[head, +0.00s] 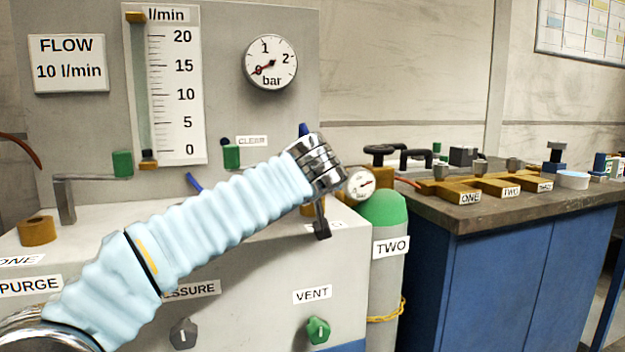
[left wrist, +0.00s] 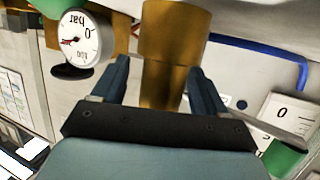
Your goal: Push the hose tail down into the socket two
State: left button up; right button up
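My left gripper (head: 318,218) is at the right end of the grey bench unit's top. In the left wrist view, my left gripper (left wrist: 160,75) has its two dark fingers apart, one on each side of a stepped brass piece (left wrist: 172,45). A gap shows at the left finger; the right finger is close to the brass. I cannot tell whether this piece is the hose tail, socket two or both together. In the head view, only a little brass (head: 307,210) shows behind my gripper, above a mostly covered label. My right gripper is not in view.
Brass socket one (head: 37,230) stands at the left of the ledge. A blue tube (left wrist: 260,48) runs beside the brass in the left wrist view. Gas cylinder TWO (head: 385,265), with a small gauge (head: 360,183), stands close right of my gripper. A blue workbench (head: 520,275) is farther right.

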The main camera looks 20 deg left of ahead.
pick_arm(q)
jog(key=v, duration=1.3)
jog(key=shift+s+r+b, duration=0.15)
jog(key=shift+s+b, duration=0.25)
jog(key=shift+b, duration=0.05)
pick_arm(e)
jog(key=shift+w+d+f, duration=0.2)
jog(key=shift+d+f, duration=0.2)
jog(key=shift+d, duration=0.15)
pick_arm(q)
jog(key=shift+d, duration=0.1)
